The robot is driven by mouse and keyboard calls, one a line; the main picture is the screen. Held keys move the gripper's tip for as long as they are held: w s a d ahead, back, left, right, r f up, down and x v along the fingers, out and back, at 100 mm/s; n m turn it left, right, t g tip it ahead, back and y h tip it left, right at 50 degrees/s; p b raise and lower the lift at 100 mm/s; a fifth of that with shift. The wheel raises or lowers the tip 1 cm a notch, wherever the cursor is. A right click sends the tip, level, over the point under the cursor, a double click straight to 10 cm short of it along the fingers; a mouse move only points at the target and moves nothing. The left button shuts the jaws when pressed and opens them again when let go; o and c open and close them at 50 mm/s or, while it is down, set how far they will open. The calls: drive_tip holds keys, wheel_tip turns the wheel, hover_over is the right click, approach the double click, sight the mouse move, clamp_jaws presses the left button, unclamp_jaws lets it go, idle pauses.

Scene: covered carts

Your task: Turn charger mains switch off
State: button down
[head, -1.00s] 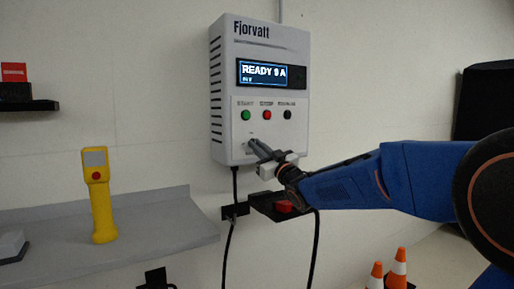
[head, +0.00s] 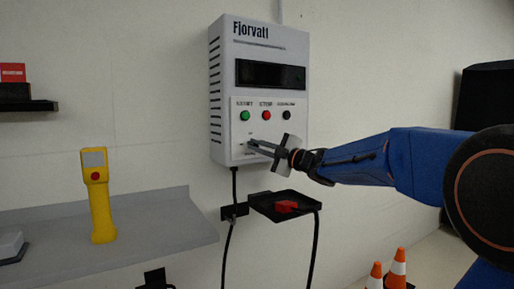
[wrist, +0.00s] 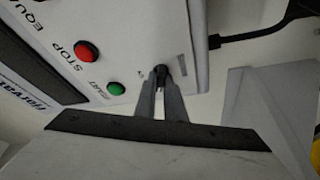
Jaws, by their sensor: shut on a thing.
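The charger (head: 260,60) is a white wall box marked Fjorvatt, with a dark, blank display (head: 270,75). Below the display are a green, a red and a black button. The mains switch is a small dark knob (wrist: 160,71) low on the front panel, seen in the wrist view between my fingertips. My gripper (head: 255,146) reaches it from the right, and its fingers are shut on the switch. The fingers hide most of the switch in the head view.
A black tray (head: 270,206) with a red connector (head: 287,206) is on the wall below the charger, with cables hanging. A grey shelf (head: 150,236) at left bears a yellow handheld device (head: 100,196). Orange cones (head: 398,268) stand at lower right.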

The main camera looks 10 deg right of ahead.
drive_tip(key=n+g, duration=0.1)
drive_tip(key=n, duration=0.3)
drive_tip(key=shift+n+g+h, duration=0.4)
idle(0.4)
drive_tip(key=c, duration=1.8)
unclamp_jaws()
drive_tip(key=shift+c, duration=0.2)
drive_tip(key=v, duration=1.7)
drive_tip(key=shift+s, duration=0.2)
drive_tip(key=shift+d+r, duration=0.1)
drive_tip(key=shift+d, duration=0.05)
